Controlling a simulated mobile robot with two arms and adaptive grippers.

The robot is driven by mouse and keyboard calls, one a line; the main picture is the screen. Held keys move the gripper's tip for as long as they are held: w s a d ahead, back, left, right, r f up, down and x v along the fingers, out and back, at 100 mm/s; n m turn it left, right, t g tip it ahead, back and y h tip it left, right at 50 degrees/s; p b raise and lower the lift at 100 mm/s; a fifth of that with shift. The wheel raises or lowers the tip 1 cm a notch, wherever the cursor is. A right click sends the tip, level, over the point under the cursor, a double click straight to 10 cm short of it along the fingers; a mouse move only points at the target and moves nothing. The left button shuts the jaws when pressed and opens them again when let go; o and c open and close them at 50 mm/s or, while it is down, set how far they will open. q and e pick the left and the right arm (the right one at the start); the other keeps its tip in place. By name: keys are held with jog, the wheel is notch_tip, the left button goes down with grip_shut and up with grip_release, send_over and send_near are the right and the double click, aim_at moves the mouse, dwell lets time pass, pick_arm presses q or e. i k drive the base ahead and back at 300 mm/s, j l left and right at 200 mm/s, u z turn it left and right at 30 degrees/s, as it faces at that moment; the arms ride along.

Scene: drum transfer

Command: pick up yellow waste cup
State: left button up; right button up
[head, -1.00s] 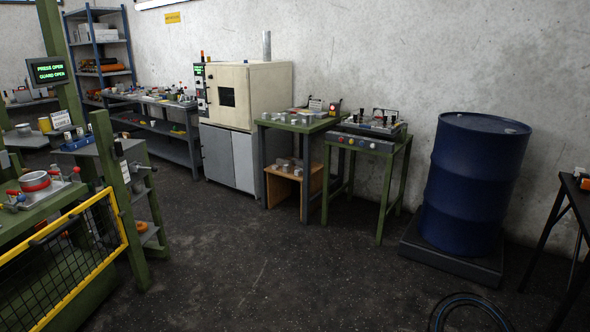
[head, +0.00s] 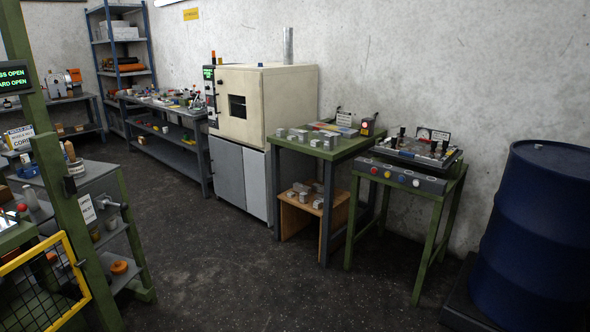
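I cannot make out a yellow waste cup for certain in the head view now. A small yellow cup-like thing that showed at the left edge a second ago, beside a white sign, no longer shows. A small pale tan cup-like thing (head: 95,233) stands on a shelf of the grey-green rack at the left; it is too small to tell what it is. Neither of my grippers is in view.
A yellow-framed mesh guard (head: 77,270) and green post stand at the near left. A blue drum (head: 540,235) stands at the right. An oven (head: 265,100), a green table (head: 345,147) and a control bench (head: 405,178) line the wall. The middle floor (head: 230,270) is clear.

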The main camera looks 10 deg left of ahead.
aim_at(95, 237)
jog(key=i+l+u, duration=0.1)
jog(key=i+u, duration=0.3)
jog(key=i+l+u, duration=0.15)
jog(key=i+u, duration=0.15)
jog(key=u, duration=0.15)
jog(key=i+l+u, duration=0.25)
jog(key=u, duration=0.15)
jog(key=i+l+u, duration=0.25)
jog(key=l+u, duration=0.15)
